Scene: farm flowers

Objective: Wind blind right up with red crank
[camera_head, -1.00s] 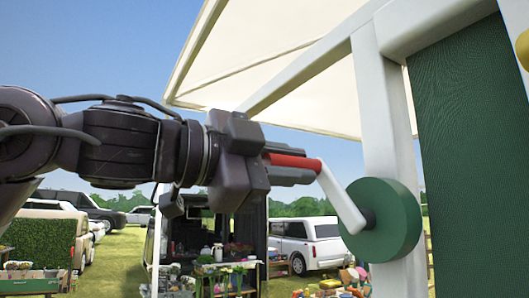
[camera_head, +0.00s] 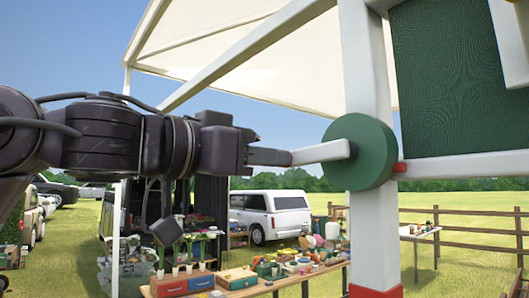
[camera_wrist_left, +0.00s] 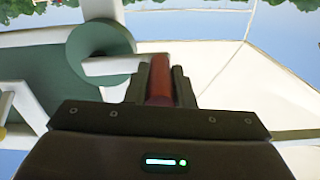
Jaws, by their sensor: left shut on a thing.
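My left gripper (camera_head: 268,156) is shut on the crank's red handle, which shows between the fingers in the left wrist view (camera_wrist_left: 160,80). In the head view the fingers hide the handle. The white crank arm (camera_head: 322,152) runs nearly level from the fingers to a green disc (camera_head: 360,152) on the white post (camera_head: 366,70). The dark green blind (camera_head: 455,75) hangs to the right of the post. A white bar (camera_head: 465,165) runs along its lower edge, with a small red piece (camera_head: 400,167) near the post. My right gripper is out of view.
A cream awning (camera_head: 240,45) spreads overhead. The post has a red band (camera_head: 375,291) low down. Below and behind stands a stall table with boxes (camera_head: 205,282) and goods. A white car (camera_head: 270,213) and a wooden fence (camera_head: 475,232) are farther back.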

